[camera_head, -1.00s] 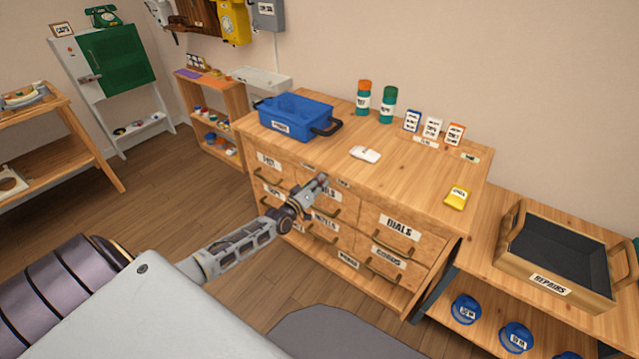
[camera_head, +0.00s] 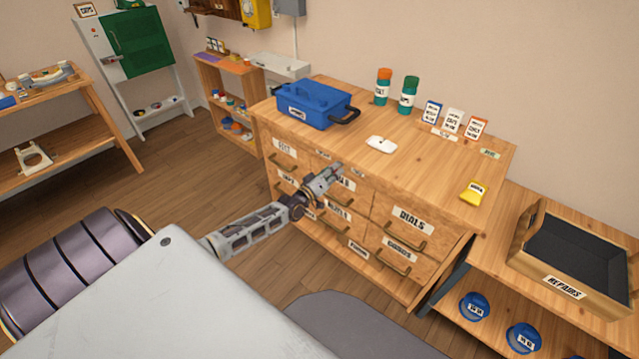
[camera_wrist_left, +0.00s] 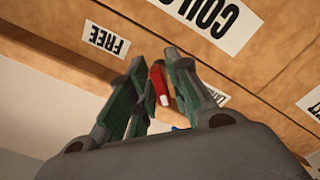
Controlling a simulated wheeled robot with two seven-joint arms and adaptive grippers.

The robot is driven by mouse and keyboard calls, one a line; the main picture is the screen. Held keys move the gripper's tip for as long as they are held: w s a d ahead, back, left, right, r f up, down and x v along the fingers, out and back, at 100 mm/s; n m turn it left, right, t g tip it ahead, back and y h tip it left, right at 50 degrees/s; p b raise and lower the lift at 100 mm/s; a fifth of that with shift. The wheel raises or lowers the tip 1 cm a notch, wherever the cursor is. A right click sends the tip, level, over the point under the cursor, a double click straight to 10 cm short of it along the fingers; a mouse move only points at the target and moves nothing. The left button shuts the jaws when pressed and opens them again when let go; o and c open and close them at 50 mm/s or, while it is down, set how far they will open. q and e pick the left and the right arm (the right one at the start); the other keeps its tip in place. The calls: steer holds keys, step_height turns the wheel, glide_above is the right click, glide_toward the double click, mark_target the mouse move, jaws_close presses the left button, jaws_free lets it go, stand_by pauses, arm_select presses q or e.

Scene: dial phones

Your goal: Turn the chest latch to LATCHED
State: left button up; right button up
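The wooden drawer chest (camera_head: 345,245) stands in the middle of the head view. My left gripper (camera_head: 337,170) is at its front, near the top edge, and hides the latch there. In the left wrist view, the red latch piece (camera_wrist_left: 158,84) with a pale end shows between the two fingers of my left gripper (camera_wrist_left: 157,62). The fingers are apart, with a gap on the left of the red piece; whether the right finger touches it I cannot tell. A FREE label (camera_wrist_left: 105,39) is at the left, and another label (camera_wrist_left: 213,95) is partly hidden behind the right finger. My right gripper is not in view.
A blue toolbox (camera_head: 312,105), a white item (camera_head: 381,144), bottles and a yellow block (camera_head: 474,193) are on the chest top. Brass drawer handles stick out of the chest front. A REPAIRS tray (camera_head: 566,286) is on the lower bench at right. Floor is clear to the left.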

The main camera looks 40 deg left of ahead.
arm_select(q)
steer(key=s, duration=1.1)
steer(key=shift+s+a, duration=0.35)
steer(key=shift+a, duration=0.1)
stand_by(0.4)
steer(key=shift+f, duration=0.1)
stand_by(0.5)
